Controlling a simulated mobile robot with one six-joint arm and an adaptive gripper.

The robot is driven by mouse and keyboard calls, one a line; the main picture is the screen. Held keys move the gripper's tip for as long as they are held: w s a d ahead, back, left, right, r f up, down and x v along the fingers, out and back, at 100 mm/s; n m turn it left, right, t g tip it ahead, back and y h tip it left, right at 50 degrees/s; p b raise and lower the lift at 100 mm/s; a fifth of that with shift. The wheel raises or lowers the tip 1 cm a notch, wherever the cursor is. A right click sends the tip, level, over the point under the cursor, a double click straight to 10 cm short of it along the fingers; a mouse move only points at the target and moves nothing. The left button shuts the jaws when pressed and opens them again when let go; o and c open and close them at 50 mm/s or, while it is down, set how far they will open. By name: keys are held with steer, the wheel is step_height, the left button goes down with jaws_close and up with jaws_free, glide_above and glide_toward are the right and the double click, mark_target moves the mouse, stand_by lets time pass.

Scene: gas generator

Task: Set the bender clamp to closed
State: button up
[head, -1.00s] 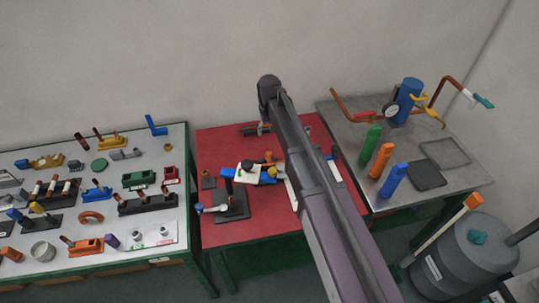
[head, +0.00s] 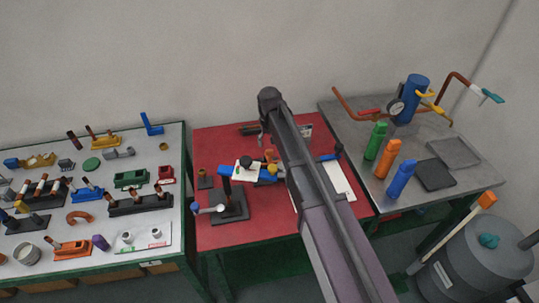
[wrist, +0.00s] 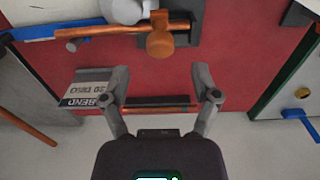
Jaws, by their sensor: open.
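The bender stands on the red table (head: 230,237). In the head view it shows a blue upright (head: 226,183), a white plate (head: 243,170) and a dark base (head: 232,206); my arm hides its right part. In the wrist view, a copper-coloured rod (wrist: 105,33), an orange knob (wrist: 160,42) and a blue bar (wrist: 60,30) show at the top edge. I cannot tell which part is the clamp or how it is set. My gripper (wrist: 161,95) is open and empty above the table, apart from these parts. Its fingers straddle a dark bar in the picture.
The dark bar with a copper rod (wrist: 155,107) lies near the table's wall-side edge, beside a "BEND 90 DEG" sign (wrist: 85,88). A crowded parts table (head: 175,262) stands left; a grey bench (head: 345,125) with bottles and a gauge stands right. Bare red surface lies between bender and bar.

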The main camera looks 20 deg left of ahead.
mark_target(269, 151)
steer(key=shift+f+b, duration=2.05)
steer(key=shift+f, duration=0.35)
jaws_close()
